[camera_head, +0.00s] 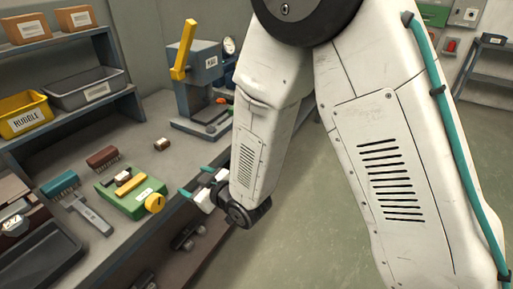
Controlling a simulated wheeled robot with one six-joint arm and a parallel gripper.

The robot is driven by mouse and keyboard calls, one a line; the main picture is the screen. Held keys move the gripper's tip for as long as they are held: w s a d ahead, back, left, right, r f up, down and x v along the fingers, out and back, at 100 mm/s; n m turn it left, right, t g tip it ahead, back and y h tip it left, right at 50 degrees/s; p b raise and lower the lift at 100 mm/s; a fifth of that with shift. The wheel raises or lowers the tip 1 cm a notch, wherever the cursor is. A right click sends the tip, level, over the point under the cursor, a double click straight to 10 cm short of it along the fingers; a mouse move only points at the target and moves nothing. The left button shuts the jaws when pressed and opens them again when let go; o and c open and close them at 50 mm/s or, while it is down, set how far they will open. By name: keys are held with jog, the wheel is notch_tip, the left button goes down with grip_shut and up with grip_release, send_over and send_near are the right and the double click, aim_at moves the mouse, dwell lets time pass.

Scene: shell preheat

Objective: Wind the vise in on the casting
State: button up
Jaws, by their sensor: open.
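The green vise (135,203) sits on the grey workbench near its front edge. A round yellow knob (154,202) is on its right end, facing the gripper. A tan bar-like piece (131,185) lies across the top of the vise, with a small brown and white block (122,177) beside it. I cannot tell which of these is the casting, or whether the jaws touch it. My gripper (196,181) has teal fingertips that are apart and empty. It is to the right of the yellow knob, with a gap between them.
A teal brush-like block (60,184), a dark red one (102,157) and a grey caliper-like tool (90,215) lie around the vise. A press with a yellow lever (183,50) stands farther back. A dark tray (35,262) is at the front left. The floor right of the bench is clear.

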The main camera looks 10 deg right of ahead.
jog(key=d+r+m+g+h, duration=0.1)
jog(key=d+r+m+h, duration=0.1)
jog(key=d+r, duration=0.3)
jog(key=d+r+m+g+h, duration=0.2)
jog(key=d+r+h, duration=0.2)
jog(key=d, duration=0.8)
jog(key=shift+s+r+h, duration=0.3)
jog(key=shift+s+r, duration=0.05)
jog(key=shift+r, duration=0.2)
jog(key=shift+a, duration=0.2)
